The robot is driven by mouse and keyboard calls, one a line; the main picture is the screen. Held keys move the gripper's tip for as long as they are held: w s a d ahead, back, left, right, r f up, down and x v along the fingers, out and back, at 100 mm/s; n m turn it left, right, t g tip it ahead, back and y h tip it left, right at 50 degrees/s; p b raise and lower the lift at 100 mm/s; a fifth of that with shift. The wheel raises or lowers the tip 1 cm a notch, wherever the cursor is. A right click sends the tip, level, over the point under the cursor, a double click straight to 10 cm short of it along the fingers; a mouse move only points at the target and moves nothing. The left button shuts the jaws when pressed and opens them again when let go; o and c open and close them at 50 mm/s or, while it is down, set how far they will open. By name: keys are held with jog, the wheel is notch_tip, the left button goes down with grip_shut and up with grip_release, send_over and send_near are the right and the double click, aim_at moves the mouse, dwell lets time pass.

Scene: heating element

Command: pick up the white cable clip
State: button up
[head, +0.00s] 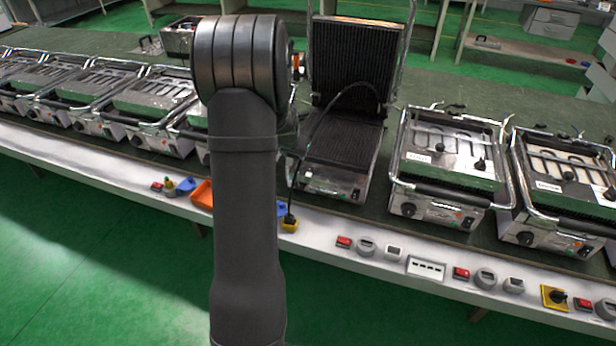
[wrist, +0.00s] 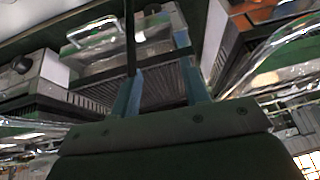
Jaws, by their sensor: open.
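I cannot make out the white cable clip for certain in either view; it may be hidden or too small. In the wrist view my gripper (wrist: 163,84) shows two blue-grey fingers spread apart, with nothing held between them. Beyond them is a dark ribbed grill surface. A thin dark cable (wrist: 130,35) runs down to the left finger; I cannot tell if it touches. In the head view my arm hides the gripper. An open contact grill (head: 345,135) stands just right of my arm, with a black cable (head: 325,115) looping across its plates.
Several grills stand along the green bench (head: 455,90) on both sides. On the pale front ledge (head: 330,232) are an orange bin (head: 203,194), red switches (head: 344,242), a white socket strip (head: 427,267) and a yellow-based switch (head: 555,297). Chrome grill handles (head: 407,45) stick up near my arm.

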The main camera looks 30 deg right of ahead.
notch_tip(320, 180, up, 4)
jog(key=s+d+g, duration=0.1)
jog(key=s, duration=0.1)
send_over(308, 174)
jog(key=s+a, duration=0.1)
jog(key=a, duration=0.1)
notch_tip(308, 174, down, 11)
jog(key=shift+s+x, duration=0.25)
jog(key=shift+x, duration=1.15)
jog(key=shift+s+x, duration=0.2)
jog(key=shift+x, duration=1.2)
jog(key=shift+d+f, duration=0.1)
grip_shut()
